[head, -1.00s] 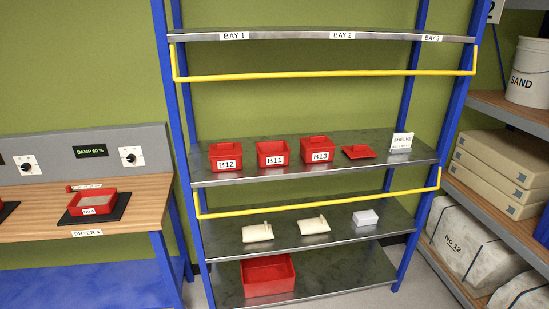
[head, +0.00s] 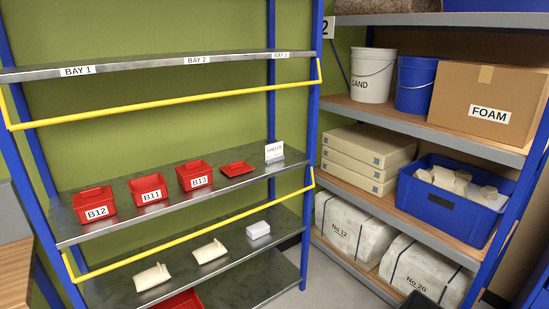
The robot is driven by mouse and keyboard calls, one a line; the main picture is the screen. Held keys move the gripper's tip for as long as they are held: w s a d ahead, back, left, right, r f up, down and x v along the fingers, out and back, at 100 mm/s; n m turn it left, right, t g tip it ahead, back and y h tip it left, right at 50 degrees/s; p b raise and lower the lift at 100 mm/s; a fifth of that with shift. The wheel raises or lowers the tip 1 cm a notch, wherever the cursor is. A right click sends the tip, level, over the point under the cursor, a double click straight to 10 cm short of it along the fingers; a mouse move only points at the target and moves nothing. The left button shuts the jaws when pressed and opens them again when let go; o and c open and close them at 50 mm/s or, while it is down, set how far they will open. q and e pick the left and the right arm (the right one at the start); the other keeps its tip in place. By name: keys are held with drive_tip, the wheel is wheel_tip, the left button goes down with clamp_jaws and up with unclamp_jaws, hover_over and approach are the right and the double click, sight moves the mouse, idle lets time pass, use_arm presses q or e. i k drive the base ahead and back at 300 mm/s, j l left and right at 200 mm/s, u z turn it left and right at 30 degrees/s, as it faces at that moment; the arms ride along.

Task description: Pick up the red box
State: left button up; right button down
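Three small red boxes stand in a row on the middle shelf of the blue-framed rack: box B12 (head: 95,205), box B11 (head: 149,189) and box B13 (head: 195,176). A flat red lid or tray (head: 237,169) lies to their right on the same shelf. A larger red box (head: 184,300) shows only in part at the bottom edge, on the lowest shelf. Neither of my grippers is in view.
Yellow bars (head: 165,109) run across the rack's front. Pale bags (head: 153,277) and a white block (head: 258,230) lie on the lower shelf. The right rack holds buckets (head: 372,76), a foam carton (head: 489,104), a blue crate (head: 452,205) and plaster blocks (head: 352,230).

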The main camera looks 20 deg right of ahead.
sight(149, 190)
drive_tip(key=i+u, duration=0.2)
drive_tip(key=u, duration=0.25)
drive_tip(key=i+l+u, duration=0.15)
drive_tip(key=u, duration=0.3)
drive_tip(key=i+l+u, duration=0.15)
drive_tip(key=u, duration=0.35)
